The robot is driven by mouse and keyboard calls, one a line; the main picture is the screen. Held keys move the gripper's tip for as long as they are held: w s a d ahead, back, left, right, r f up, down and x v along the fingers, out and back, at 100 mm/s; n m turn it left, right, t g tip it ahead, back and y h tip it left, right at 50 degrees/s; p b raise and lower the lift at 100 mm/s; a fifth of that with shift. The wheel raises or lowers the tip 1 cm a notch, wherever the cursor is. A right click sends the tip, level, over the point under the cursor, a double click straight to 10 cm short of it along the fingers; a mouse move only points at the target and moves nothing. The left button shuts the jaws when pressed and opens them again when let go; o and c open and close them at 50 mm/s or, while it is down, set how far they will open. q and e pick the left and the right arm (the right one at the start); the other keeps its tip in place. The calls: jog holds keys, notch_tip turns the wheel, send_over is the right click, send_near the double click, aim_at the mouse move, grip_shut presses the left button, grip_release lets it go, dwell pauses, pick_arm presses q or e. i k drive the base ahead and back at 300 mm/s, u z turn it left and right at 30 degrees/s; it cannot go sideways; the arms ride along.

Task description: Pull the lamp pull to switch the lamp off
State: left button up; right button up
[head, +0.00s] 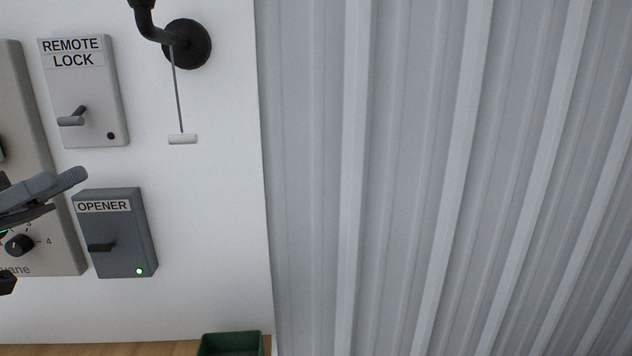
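The lamp pull (183,139) is a small pale horizontal bar on a thin grey cord. It hangs straight down from the black lamp bracket (187,44) on the white wall. The lamp's head is cut off by the top edge, so whether it is lit cannot be seen. My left gripper (68,183) comes in at the left edge, lower than the pull and well to its left, not touching it. Only part of its grey and black fingers shows, so I cannot tell how far they are open. My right gripper is out of view.
A remote lock box (95,90) with a lever is left of the pull. An opener box (125,235) with a lit green light is below it. A beige panel (62,250) with a knob is partly behind my gripper. A green bin (231,343) sits bottom centre; corrugated metal (420,180) fills the right.

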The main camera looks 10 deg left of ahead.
aim_at(172, 138)
jog(key=k, duration=1.65)
